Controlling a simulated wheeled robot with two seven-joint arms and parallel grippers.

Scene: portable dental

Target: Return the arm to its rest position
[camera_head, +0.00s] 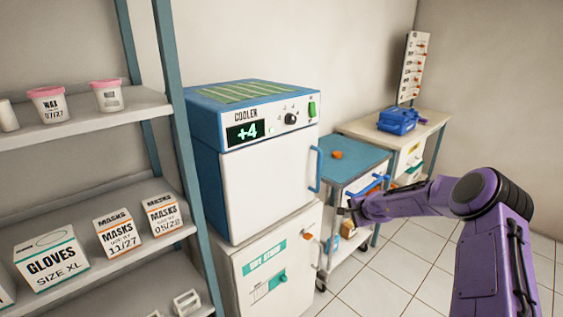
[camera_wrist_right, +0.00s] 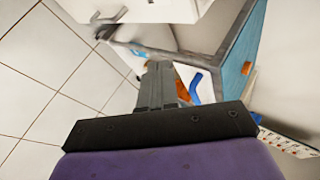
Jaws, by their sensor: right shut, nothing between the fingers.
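My right arm (camera_head: 490,240) is purple and comes in from the lower right of the head view, bent at a dark joint and stretched toward the left. Its gripper (camera_head: 347,209) is small in that view, in front of the blue-topped cart and right of the cooler. In the right wrist view the grey fingers (camera_wrist_right: 160,85) lie together, with nothing between them. The gripper appears apart from the cart, over the floor side. My left gripper is not in view.
The cooler (camera_head: 265,172) stands closed on a white cabinet (camera_head: 255,285). The cart (camera_head: 360,160) carries an orange item. A desk (camera_head: 432,120) with a blue case (camera_head: 398,121) stands behind. Shelves (camera_head: 90,265) hold boxes and tubs at left. Tiled floor (camera_head: 385,285) is clear below the arm.

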